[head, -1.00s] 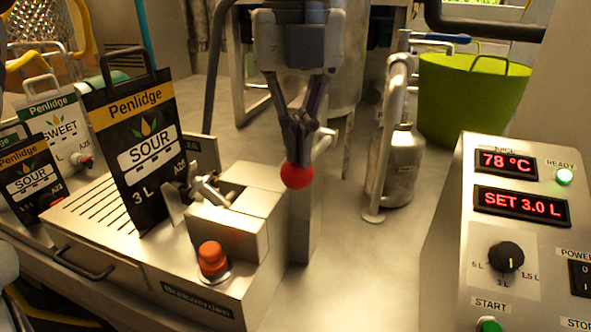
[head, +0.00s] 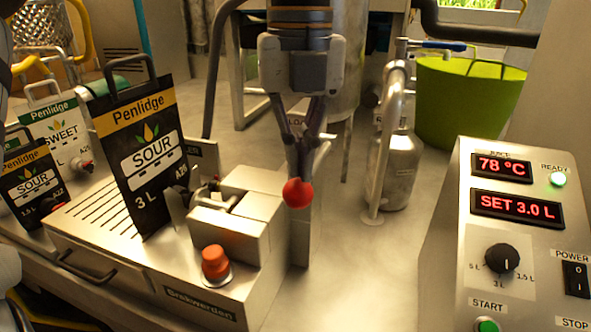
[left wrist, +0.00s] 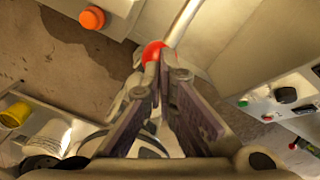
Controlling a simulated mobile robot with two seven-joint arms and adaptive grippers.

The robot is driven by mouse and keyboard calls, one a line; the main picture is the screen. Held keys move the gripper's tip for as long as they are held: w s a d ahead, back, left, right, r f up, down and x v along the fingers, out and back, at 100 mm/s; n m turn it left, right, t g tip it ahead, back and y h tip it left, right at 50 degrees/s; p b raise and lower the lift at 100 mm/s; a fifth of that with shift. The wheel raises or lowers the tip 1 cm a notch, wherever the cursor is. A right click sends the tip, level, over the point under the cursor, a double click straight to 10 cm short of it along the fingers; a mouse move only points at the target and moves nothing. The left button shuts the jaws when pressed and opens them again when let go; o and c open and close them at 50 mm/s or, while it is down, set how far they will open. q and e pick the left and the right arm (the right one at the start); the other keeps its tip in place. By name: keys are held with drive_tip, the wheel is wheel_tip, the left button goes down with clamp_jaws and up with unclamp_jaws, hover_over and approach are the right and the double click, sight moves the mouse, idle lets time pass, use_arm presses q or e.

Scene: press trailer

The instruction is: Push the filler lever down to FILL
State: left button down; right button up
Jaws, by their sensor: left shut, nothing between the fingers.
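The filler lever ends in a red ball knob (head: 298,193), in front of the filler's upright post. My left gripper (head: 303,172) comes down from above with its fingers shut and empty. Its fingertips are at the top of the knob and seem to touch it. In the left wrist view the red knob (left wrist: 152,51) sits just beyond the closed fingertips (left wrist: 162,70), with the pale lever rod running away from it. The fingers partly hide the rod and a label behind it; no FILL mark is readable. My right gripper is not in view.
A black SOUR 3 L pouch (head: 142,150) stands at the filler, left of the lever. An orange button (head: 215,262) is in front. A control box (head: 455,215) reading 78 °C and SET 3.0 L stands right. A steel bottle (head: 400,170) and green tub (head: 465,105) are behind.

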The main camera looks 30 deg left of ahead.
use_arm(q)
wheel_tip(320, 180, up, 9)
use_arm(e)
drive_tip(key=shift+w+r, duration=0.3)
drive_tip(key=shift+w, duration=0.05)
use_arm(q)
drive_tip(key=shift+s+f, duration=0.1)
